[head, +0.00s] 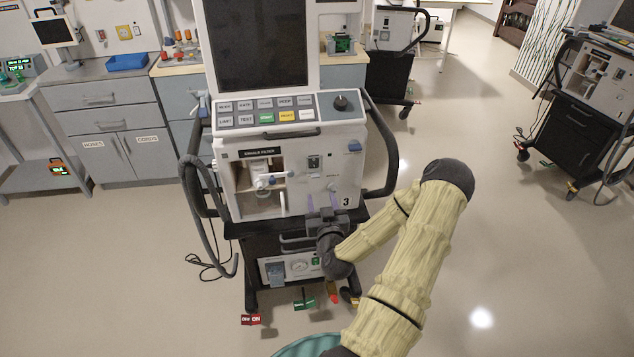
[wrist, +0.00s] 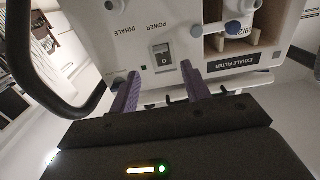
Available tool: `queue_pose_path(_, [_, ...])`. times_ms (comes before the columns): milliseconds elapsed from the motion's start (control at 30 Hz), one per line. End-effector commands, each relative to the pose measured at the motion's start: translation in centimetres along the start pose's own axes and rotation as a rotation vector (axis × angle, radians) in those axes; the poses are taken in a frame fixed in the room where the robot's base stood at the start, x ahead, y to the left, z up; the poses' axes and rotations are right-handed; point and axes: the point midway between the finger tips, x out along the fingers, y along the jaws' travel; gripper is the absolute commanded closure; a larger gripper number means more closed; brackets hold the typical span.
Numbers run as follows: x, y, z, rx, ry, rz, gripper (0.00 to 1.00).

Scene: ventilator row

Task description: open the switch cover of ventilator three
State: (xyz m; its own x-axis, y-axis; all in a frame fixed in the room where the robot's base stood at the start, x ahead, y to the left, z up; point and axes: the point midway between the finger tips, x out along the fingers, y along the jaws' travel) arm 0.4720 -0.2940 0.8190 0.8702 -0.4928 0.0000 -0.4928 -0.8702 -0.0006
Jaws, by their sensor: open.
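Ventilator three (head: 340,140) stands ahead, marked with a black 3. Its power switch (head: 313,162) is a small dark-and-pale block on the white front panel, right of the exhale filter bay. It also shows in the wrist view (wrist: 161,58), where that picture is upside down, near the POWER label. A separate switch cover is too small to make out. My gripper (head: 323,202) is just below the switch in the head view. In the wrist view its two purple fingers (wrist: 160,70) are apart and empty, pointing toward the panel on either side of the switch.
The exhale filter bay (head: 258,187) opens left of the switch. Dark side handles (head: 380,150) curve out from the ventilator, with a hose at its left. A lower unit (head: 290,267) sits beneath. Another ventilator (head: 590,90) stands far right; floor between is clear.

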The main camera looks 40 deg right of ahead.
Motion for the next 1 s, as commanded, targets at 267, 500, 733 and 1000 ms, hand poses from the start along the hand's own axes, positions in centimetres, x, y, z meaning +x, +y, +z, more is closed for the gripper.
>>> queue_pose_path(267, [4.9, 0.0, 0.0, -0.001, 0.002, 0.002, 0.53])
queue_pose_path(500, [7.9, 0.0, 0.0, -0.001, 0.001, 0.000, 0.53])
queue_pose_path(733, [8.4, 0.0, 0.1, 0.000, 0.000, -0.001, 0.53])
queue_pose_path(1000, [8.4, 0.0, 0.0, -0.001, 0.000, -0.001, 0.80])
